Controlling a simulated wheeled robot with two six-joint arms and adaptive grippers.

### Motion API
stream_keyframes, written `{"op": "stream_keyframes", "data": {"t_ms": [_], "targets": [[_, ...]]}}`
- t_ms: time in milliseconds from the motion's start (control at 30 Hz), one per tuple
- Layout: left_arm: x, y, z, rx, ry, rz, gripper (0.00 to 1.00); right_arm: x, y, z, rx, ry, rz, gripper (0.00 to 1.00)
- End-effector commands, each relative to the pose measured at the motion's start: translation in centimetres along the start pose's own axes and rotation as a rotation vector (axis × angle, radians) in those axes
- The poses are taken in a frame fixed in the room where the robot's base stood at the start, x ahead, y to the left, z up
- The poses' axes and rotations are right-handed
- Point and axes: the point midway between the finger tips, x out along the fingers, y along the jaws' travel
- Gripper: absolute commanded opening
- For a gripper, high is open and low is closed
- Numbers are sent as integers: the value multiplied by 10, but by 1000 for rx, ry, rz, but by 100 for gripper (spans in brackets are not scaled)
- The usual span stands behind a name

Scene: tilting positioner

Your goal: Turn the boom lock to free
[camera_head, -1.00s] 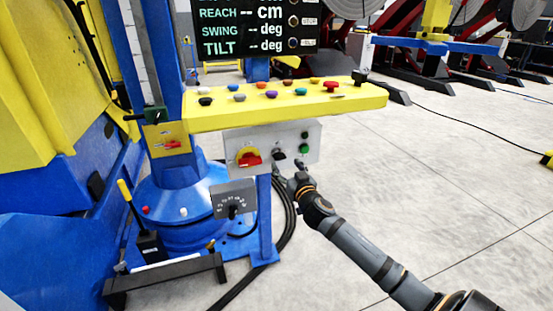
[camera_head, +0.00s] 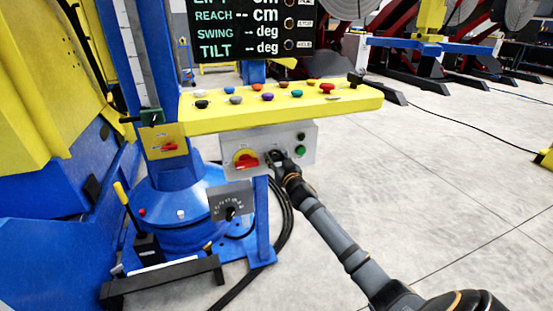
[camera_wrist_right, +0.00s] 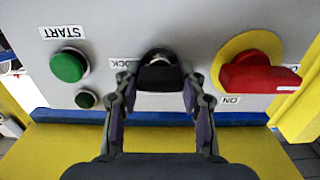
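The boom lock appears to be the black knob (camera_wrist_right: 160,74) on the grey control box (camera_head: 228,145), beside a label partly hidden so that only "OCK" reads. In the wrist view my right gripper (camera_wrist_right: 157,90) has its two fingers spread, one on each side of the knob. The right finger is very close to the knob; I cannot tell whether it touches. In the head view the right gripper (camera_head: 277,157) is at the box front and covers the knob. My left gripper is not in view.
A red rotary switch (camera_head: 246,161) on a yellow disc sits left of the knob. A green button (camera_head: 300,151) sits to its right. The yellow button console (camera_head: 220,117) overhangs the box. A grey dial plate (camera_head: 231,201) is below. Open floor lies to the right.

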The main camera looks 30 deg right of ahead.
Motion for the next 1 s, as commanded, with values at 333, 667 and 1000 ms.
{"op": "stream_keyframes", "data": {"t_ms": [333,667,1000], "targets": [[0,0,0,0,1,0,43,0,0,0,-16,0,0,9],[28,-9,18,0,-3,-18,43,0,-1,-2,-188,-1,0,9],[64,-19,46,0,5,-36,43,0,-3,-2,-507,-1,0,9]]}}
